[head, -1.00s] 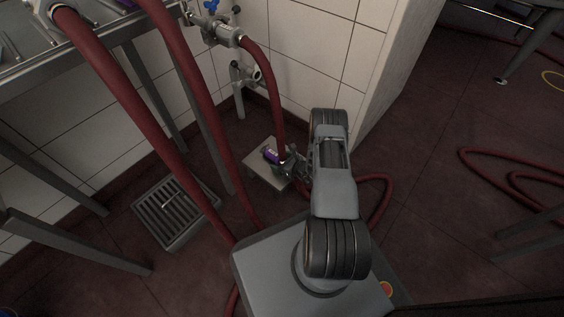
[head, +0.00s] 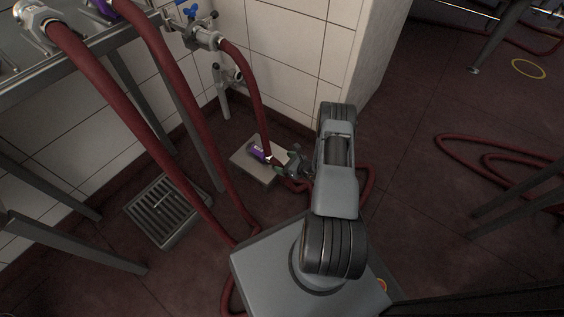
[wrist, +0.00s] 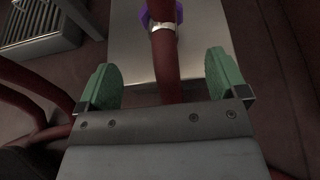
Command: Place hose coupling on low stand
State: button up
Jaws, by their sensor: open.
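The hose coupling (head: 257,152) has a purple body and lies on the low stand (head: 241,161) near the tiled wall, with a red hose attached. In the wrist view the purple end of the coupling (wrist: 160,10) and its silver ring are at the top, over the grey top of the low stand (wrist: 125,40). My gripper (head: 281,167) is beside the coupling on its right. In the wrist view my gripper (wrist: 163,78) has its green pads wide apart, with the red hose between them and a gap on each side. The coupling's far end is cut off there.
Red hoses (head: 130,105) hang from the metal table at left and run to the floor. A valve with a blue handle (head: 190,15) is on the wall above the stand. A floor drain (head: 165,210) lies left of the stand. A coiled hose (head: 480,160) lies at right.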

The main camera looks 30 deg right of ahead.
jog(key=s+a+r+n+g+y, duration=0.1)
jog(key=a+r+n+g+y, duration=0.1)
jog(key=a+r+n+g, duration=0.8)
jog(key=s+a+r+n+t+y, duration=0.1)
jog(key=s+a+r+n+y, duration=0.35)
jog(key=r, duration=1.05)
jog(key=s+d+r+n+h, duration=0.1)
jog(key=s+r+n+h, duration=1.1)
jog(key=s+r+n, duration=0.2)
jog(key=shift+d+r+n+h, duration=0.2)
jog(key=shift+r+n+h, duration=0.15)
jog(key=shift+r+n, duration=0.6)
jog(key=shift+f, duration=0.1)
